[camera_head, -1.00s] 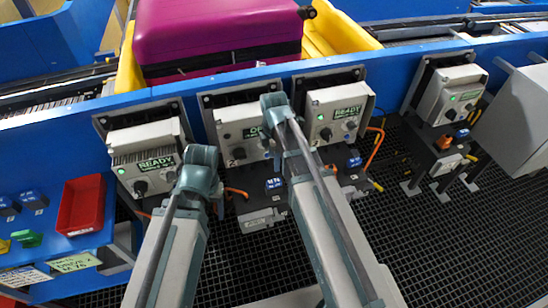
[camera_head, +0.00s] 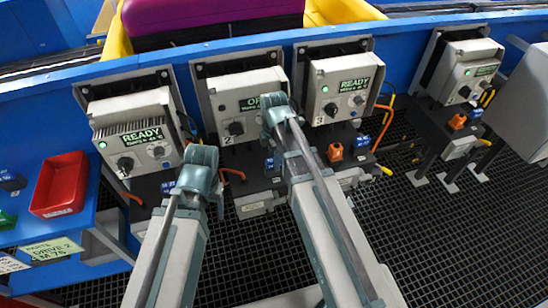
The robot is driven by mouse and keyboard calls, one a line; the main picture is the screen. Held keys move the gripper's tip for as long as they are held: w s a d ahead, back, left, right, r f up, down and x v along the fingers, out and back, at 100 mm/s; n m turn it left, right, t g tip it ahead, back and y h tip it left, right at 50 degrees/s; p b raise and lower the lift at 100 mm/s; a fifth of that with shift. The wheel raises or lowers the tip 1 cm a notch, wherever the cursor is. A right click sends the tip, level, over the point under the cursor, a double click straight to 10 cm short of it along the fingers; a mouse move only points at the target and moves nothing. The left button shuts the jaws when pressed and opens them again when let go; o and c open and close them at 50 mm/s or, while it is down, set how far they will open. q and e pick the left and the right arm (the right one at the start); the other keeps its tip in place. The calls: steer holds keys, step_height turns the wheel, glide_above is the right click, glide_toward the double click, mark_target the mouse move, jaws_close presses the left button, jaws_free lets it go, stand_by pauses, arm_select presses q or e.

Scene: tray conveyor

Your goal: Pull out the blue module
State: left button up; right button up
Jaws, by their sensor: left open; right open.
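Small blue modules sit low under the drive boxes. One is below box 2 (camera_head: 273,163), beside my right arm, and another is below box 3 (camera_head: 363,143). A further blue piece below box 1 (camera_head: 168,187) is partly behind my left arm. I cannot tell which is the task's module. Box 2 (camera_head: 225,108) has a green label partly hidden by my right arm. Boxes 1 (camera_head: 112,110) and 3 (camera_head: 320,75) read READY. Both arms reach up from the bottom edge; their visible ends are teal joints, and neither gripper's fingers show.
A red tray (camera_head: 42,208) and a card reading DRIVE 2 (camera_head: 50,252) are on the blue side shelf at left. A purple suitcase (camera_head: 210,18) is in a yellow tray (camera_head: 345,10) behind the blue rail. Orange cables hang between boxes. Dark grid floor (camera_head: 430,235) is open at right.

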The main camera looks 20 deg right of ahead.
steer(key=shift+f+b, duration=0.35)
steer(key=shift+f, duration=0.4)
arm_select(q)
steer(key=shift+f, duration=0.75)
arm_select(e)
steer(key=shift+r, duration=0.1)
jaws_close()
jaws_free()
arm_select(q)
steer(key=shift+r, duration=0.1)
step_height(320, 180, up, 14)
steer(key=p, duration=1.4)
arm_select(e)
step_height(320, 180, up, 14)
